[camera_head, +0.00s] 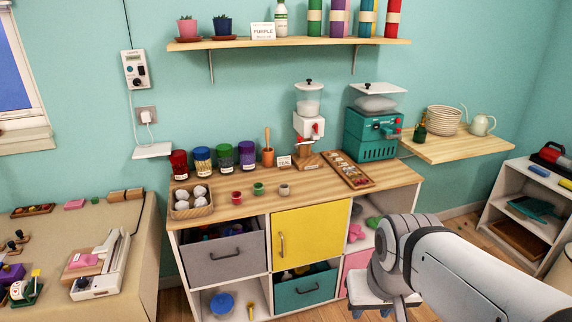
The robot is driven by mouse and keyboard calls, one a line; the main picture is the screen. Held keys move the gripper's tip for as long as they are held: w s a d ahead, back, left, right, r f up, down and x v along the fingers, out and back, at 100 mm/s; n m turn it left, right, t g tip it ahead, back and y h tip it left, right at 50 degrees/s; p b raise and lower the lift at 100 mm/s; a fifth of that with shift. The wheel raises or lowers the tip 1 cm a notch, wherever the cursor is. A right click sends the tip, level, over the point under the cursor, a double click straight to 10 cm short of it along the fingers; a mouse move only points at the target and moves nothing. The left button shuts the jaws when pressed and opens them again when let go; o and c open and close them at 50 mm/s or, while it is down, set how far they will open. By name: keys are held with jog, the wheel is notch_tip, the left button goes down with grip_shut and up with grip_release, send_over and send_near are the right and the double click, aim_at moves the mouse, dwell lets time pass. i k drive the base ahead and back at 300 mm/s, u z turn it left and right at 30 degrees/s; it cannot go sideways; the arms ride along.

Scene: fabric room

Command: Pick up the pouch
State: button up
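I cannot pick out a pouch with certainty in the head view. A small purple item (11,273) lies at the left edge of the beige table, partly cut off by the frame, and its kind is unclear. My arm reaches in from the lower right, in front of the cabinet's right end. Its fingers do not show clearly, so my gripper cannot be made out, and nothing is seen held.
A wooden-topped cabinet (325,190) carries jars, a basket (191,204), small cups and a dispenser (309,125). The beige table (135,230) at left holds a slicer-like device (100,268). A white shelf (515,190) stands at right. My arm hides part of the cabinet.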

aim_at(284, 190)
jog(key=i, duration=1.7)
jog(key=u, duration=0.05)
